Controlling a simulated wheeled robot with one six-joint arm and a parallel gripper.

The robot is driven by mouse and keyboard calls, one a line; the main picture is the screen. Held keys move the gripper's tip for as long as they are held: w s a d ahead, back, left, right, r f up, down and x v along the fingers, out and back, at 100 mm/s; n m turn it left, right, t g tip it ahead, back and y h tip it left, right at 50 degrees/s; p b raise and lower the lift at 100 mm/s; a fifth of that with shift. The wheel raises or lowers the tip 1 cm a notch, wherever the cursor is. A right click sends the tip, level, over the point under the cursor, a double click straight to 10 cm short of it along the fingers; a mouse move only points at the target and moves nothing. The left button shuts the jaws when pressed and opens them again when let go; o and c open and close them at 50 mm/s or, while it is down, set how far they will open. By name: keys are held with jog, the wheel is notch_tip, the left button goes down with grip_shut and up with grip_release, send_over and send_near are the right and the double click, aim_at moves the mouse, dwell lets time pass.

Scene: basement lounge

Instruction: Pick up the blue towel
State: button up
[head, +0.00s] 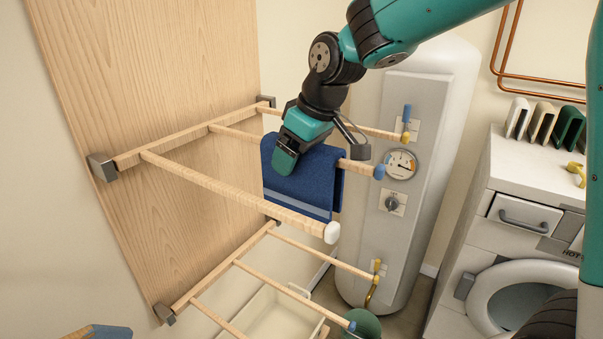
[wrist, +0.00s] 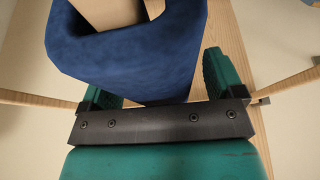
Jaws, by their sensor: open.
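The blue towel (head: 300,182) hangs folded over a wooden rod of the upper wall rack, with a pale stripe near its lower edge. My gripper (head: 285,160) is at the towel's upper part in the head view and covers some of it. In the wrist view the towel (wrist: 130,55) fills the upper middle, draped around the rod. The open fingers of my gripper (wrist: 160,85) stand on either side of the towel's lower part there. I cannot tell whether they touch it.
The upper rack's front rod (head: 225,190) ends in a white cap. A lower rack (head: 285,285) is below. A grey boiler (head: 425,130) with a gauge stands close behind the rods. A washing machine (head: 510,285) is at right.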

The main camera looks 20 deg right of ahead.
jog(key=shift+f, duration=0.1)
jog(key=shift+c, duration=0.4)
jog(key=c, duration=1)
